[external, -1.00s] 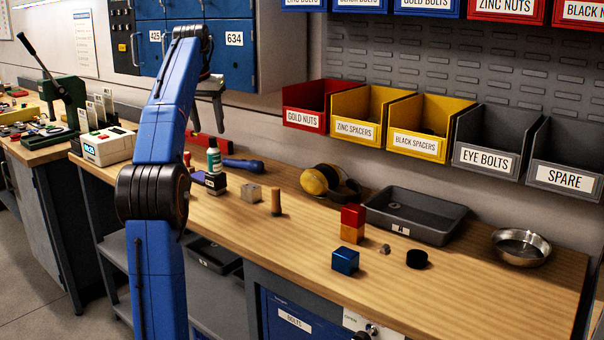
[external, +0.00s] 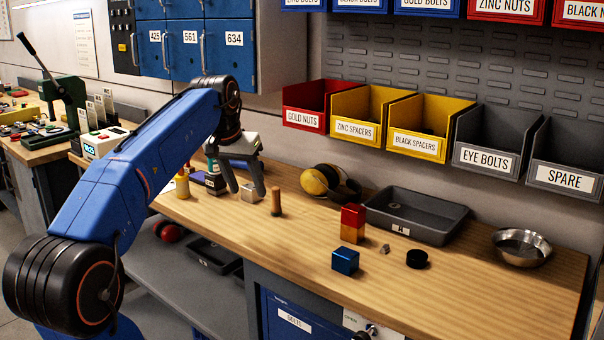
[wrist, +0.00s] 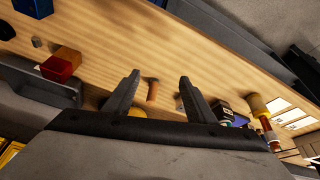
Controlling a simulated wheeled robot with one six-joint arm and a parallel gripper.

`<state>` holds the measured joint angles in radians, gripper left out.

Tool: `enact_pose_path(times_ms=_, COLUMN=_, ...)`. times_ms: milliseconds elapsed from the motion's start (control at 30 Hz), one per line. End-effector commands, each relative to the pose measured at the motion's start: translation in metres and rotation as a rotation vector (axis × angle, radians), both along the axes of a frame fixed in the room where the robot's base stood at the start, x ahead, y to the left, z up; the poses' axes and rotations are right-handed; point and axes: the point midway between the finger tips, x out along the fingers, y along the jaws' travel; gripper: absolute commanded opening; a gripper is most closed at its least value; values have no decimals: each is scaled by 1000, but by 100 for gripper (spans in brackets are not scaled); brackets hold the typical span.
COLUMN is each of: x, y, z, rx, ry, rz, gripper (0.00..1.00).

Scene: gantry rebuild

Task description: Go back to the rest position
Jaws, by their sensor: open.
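My gripper (external: 248,192) hangs above the left part of the wooden workbench (external: 460,290), pointing down, with its fingers apart and nothing between them. In the wrist view my gripper (wrist: 158,92) also shows two spread fingers, with the bench beyond them. A small wooden peg (external: 276,202) stands on the bench just right of the fingers in the external view. The peg (wrist: 152,90) appears between the fingers in the wrist view, lower down on the bench. A grey block partly hides behind the fingers.
A red block (external: 353,215) sits on an orange one, with a blue block (external: 345,261) nearby. A black puck (external: 417,258), grey tray (external: 420,218) and metal bowl (external: 521,247) stand to the right. Labelled bins (external: 415,125) line the wall.

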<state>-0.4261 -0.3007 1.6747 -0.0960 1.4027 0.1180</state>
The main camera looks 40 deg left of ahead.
Motion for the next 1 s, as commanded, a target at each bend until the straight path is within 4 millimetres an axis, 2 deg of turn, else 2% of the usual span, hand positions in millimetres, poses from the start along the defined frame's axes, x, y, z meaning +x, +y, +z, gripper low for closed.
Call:
enact_pose_path(times_ms=33, x=-12, y=-15, z=-10, rx=-2, ry=-5, rz=-13, gripper=51)
enact_pose_path(times_ms=100, x=-27, y=-33, z=-27, rx=-3, ry=-15, rz=-27, gripper=51)
enact_pose_path(times_ms=267, x=-61, y=-71, z=-73, rx=-5, ry=-30, rz=-66, gripper=51)
enact_pose_path(times_ms=367, x=-81, y=-92, z=-108, rx=0, ry=-31, rz=-99, gripper=51)
enact_pose_path(times_ms=533, x=-120, y=-124, z=-182, rx=18, ry=-31, rz=-171, gripper=51)
enact_pose_path(times_ms=700, x=-158, y=-146, z=-254, rx=40, ry=-31, rz=-243, gripper=51)
enact_pose_path(times_ms=833, x=-176, y=-154, z=-289, rx=51, ry=-32, rz=-280, gripper=51)
enact_pose_path(times_ms=1000, x=-183, y=-157, z=-304, rx=55, ry=-33, rz=-294, gripper=51)
